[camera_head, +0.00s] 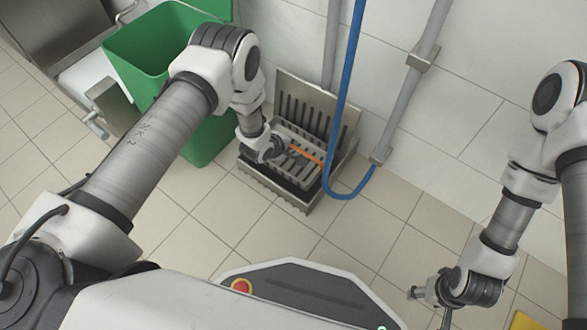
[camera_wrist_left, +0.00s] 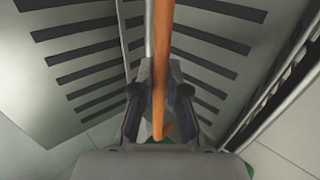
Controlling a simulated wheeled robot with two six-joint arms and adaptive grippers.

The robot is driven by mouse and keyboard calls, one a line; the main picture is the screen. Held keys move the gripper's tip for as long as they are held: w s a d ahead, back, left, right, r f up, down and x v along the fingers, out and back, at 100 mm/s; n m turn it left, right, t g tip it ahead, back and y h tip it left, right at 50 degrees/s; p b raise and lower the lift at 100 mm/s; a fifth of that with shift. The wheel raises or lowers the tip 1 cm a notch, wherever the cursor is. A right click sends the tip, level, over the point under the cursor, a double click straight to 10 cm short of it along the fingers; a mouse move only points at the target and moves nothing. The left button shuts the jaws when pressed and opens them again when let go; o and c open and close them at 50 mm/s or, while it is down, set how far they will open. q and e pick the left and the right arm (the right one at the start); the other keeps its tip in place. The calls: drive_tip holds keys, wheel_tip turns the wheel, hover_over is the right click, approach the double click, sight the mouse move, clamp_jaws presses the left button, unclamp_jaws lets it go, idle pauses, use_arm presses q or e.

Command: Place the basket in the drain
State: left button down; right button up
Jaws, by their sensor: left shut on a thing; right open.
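The metal drain (camera_head: 276,190) is a box on the floor against the wall, and its slotted grate (camera_head: 318,108) stands raised at the back. The grey slotted basket (camera_head: 304,172) is at the drain opening; I cannot tell whether it rests on the bottom. Its orange handle (camera_head: 308,154) also shows in the left wrist view (camera_wrist_left: 163,50). My left gripper (camera_head: 283,153) is shut on the handle, with its fingers (camera_wrist_left: 160,98) on both sides of it. My left wrist partly hides the basket. My right gripper (camera_head: 428,306) is open and empty above the floor at the lower right.
A blue hose (camera_head: 348,90) hangs down and loops close beside the drain's right side. A grey pipe (camera_head: 410,85) runs down the wall. A green bin (camera_head: 150,50) stands left of the drain.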

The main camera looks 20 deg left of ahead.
sight(287, 159)
use_arm(q)
wheel_tip(287, 159, down, 9)
drive_tip(key=b, duration=0.4)
drive_tip(key=shift+r, duration=0.2)
drive_tip(key=c, duration=1.2)
unclamp_jaws()
drive_tip(key=shift+s+r, duration=0.15)
drive_tip(key=shift+r, duration=0.25)
drive_tip(key=p+v, duration=0.2)
drive_tip(key=v, duration=0.2)
drive_tip(key=p+v, duration=0.2)
drive_tip(key=v, duration=0.2)
drive_tip(key=p+v, duration=0.2)
drive_tip(key=v, duration=0.2)
drive_tip(key=shift+s+a+f, duration=0.1)
drive_tip(key=shift+s+f, duration=0.2)
drive_tip(key=shift+s, duration=0.05)
drive_tip(key=s+a+r+m+g+y, duration=0.1)
drive_tip(key=s+m, duration=0.3)
drive_tip(key=s, duration=0.5)
drive_tip(key=s+a+r+m+g+y, duration=0.1)
drive_tip(key=s+a+r+m+g, duration=0.1)
drive_tip(key=s, duration=0.7)
drive_tip(key=s+a+r+m+g, duration=0.1)
drive_tip(key=s+r+m+g, duration=0.2)
drive_tip(key=s+m, duration=0.4)
drive_tip(key=shift+s+a+r+m+g+y, duration=0.3)
drive_tip(key=shift+s+r+g+y, duration=0.1)
drive_tip(key=shift+s+g, duration=0.55)
